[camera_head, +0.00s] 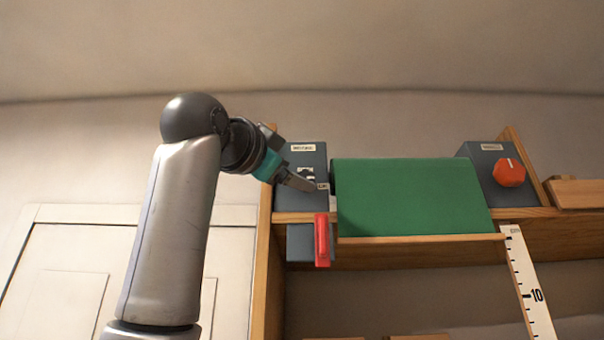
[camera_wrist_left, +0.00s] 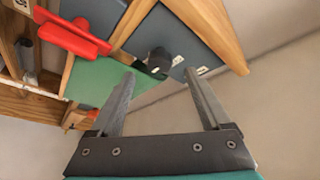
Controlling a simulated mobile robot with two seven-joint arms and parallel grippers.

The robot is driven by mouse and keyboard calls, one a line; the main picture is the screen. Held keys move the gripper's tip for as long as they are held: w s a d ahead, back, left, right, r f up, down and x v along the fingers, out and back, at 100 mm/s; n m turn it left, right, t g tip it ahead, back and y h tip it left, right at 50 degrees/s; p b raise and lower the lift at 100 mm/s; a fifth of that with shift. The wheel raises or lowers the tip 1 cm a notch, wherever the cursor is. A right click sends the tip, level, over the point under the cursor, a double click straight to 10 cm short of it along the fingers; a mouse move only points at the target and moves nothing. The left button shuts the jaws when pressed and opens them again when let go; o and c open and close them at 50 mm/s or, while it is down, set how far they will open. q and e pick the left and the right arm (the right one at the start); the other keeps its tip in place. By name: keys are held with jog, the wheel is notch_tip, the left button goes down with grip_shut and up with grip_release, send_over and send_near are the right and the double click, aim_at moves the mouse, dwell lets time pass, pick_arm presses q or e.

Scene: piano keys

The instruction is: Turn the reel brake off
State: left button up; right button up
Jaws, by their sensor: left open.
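A blue-grey box (camera_head: 310,157) with small white labels stands at the left end of the shelf. The lettering is too small to read. A red lever (camera_head: 322,240) hangs at its lower front and also shows in the left wrist view (camera_wrist_left: 75,35). My left gripper (camera_head: 300,183) is in front of this box, above the red lever. In the left wrist view the gripper (camera_wrist_left: 160,75) has its fingers wide apart with nothing held. A dark knob-like part (camera_wrist_left: 158,57) on the box face shows between and beyond the fingertips; contact cannot be told. My right gripper is not in view.
A green panel (camera_head: 410,197) lies right of the box. Another blue-grey box (camera_head: 482,165) with an orange-red knob (camera_head: 509,173) stands further right. A white numbered scale (camera_head: 529,285) hangs below it. A wooden upright (camera_head: 264,255) borders the left side.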

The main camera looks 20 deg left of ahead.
pick_arm(q)
jog(key=shift+p+x, duration=1.1)
jog(key=shift+x, duration=1.5)
grip_shut()
